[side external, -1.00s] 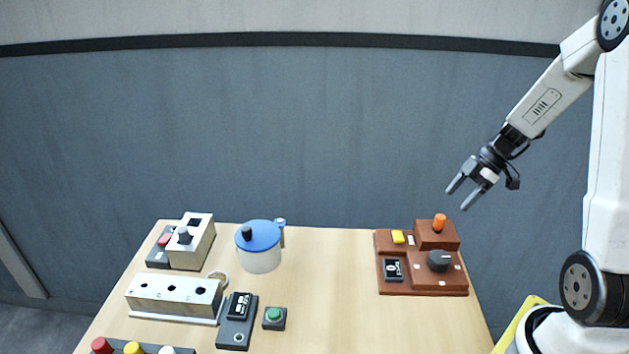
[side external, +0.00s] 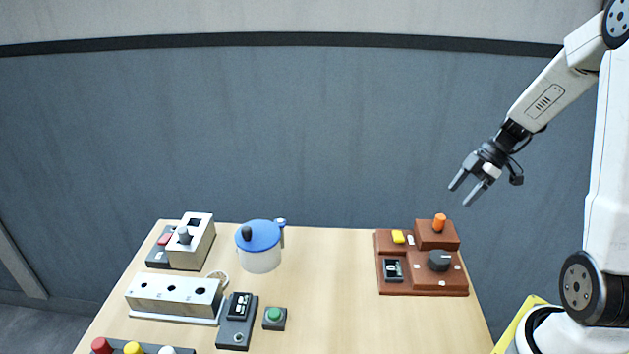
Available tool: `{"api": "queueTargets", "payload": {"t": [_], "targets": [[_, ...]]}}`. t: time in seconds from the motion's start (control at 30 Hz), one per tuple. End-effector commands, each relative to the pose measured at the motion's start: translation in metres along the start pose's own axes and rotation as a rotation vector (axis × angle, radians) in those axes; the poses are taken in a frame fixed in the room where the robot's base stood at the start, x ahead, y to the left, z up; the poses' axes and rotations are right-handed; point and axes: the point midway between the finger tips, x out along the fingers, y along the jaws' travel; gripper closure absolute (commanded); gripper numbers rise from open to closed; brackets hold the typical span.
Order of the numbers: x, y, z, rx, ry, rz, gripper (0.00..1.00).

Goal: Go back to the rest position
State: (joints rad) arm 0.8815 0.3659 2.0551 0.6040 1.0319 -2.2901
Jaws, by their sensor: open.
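My gripper (side external: 470,195) hangs in the air at the upper right, above and a little behind the brown control block. Its two grey fingers are apart and point down to the left, with nothing between them. The brown block (side external: 423,284) stands on the right part of the table and carries an orange knob (side external: 439,222), a yellow button (side external: 398,237), a black dial (side external: 439,261) and a black switch (side external: 393,270). My gripper touches nothing.
On the wooden table (side external: 330,300) stand a white pot with a blue lid (side external: 259,237), a metal box with several holes (side external: 175,297), a beige box with a dial (side external: 193,245), a black switch (side external: 237,320) and a green button (side external: 274,317). The table's middle is clear.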

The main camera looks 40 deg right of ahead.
Motion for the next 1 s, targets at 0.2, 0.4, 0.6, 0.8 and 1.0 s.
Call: {"api": "queueTargets", "payload": {"t": [0.2, 0.4, 0.6, 0.8, 1.0], "targets": [[0.017, -0.009, -0.018, 0.107, -0.076, -0.03, 0.24], [0.035, -0.022, -0.037, 0.243, -0.176, -0.032, 0.24], [0.051, -0.036, -0.054, 0.373, -0.267, -0.001, 0.24], [0.066, -0.05, -0.071, 0.491, -0.338, 0.058, 0.24], [0.079, -0.065, -0.087, 0.599, -0.381, 0.138, 0.24]]}}
